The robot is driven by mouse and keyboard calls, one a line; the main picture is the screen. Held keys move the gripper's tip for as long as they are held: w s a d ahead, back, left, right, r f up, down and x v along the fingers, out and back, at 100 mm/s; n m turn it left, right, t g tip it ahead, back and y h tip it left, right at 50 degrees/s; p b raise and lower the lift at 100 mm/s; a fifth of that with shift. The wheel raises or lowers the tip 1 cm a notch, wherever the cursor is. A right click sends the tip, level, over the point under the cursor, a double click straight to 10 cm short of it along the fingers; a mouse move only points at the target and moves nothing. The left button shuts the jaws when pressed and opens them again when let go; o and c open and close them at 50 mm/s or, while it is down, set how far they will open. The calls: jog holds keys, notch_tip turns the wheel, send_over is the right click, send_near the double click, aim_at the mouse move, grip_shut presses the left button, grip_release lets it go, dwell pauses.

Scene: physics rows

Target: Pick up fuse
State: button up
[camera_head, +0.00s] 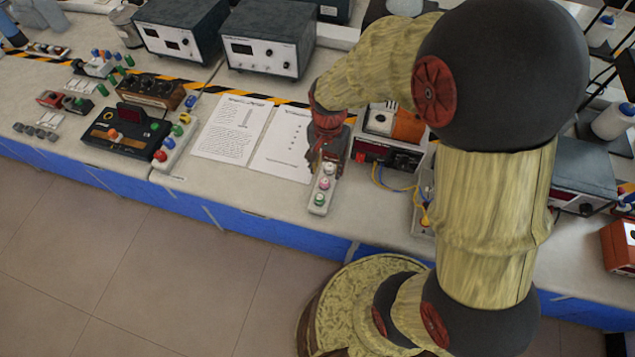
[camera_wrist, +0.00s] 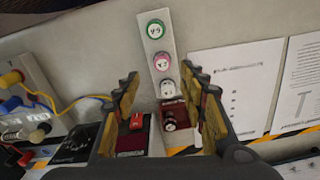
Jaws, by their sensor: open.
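My gripper (camera_wrist: 160,72) is open, with its two jagged fingers apart and nothing held between them. In the head view my gripper (camera_head: 327,150) hangs over the back end of a narrow white strip. The strip (camera_head: 318,210) carries round-topped pieces in green, pink and white. In the wrist view the strip (camera_wrist: 152,43) runs up between and beyond the fingertips, and a dark red block (camera_wrist: 133,140) shows between the fingers. I cannot tell for certain which piece is the fuse; labels are too small to read.
Printed sheets (camera_head: 231,129) lie left of my gripper. A red-fronted meter (camera_head: 388,157) and a board with yellow and blue leads (camera_wrist: 38,95) stand close on the other side. Boxed instruments (camera_head: 266,50) stand at the back. The bench front edge is near the strip.

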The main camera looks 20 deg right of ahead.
aim_at(325, 181)
jog(key=shift+f+m, duration=0.3)
jog(key=f+b, duration=0.1)
jog(key=f, duration=0.2)
jog(key=f+b, duration=0.2)
jog(key=f, duration=0.2)
jog(key=shift+w+a+f, duration=0.1)
jog(key=shift+a+f, duration=0.1)
jog(key=shift+c, duration=0.6)
grip_shut()
jog(key=shift+r, duration=0.15)
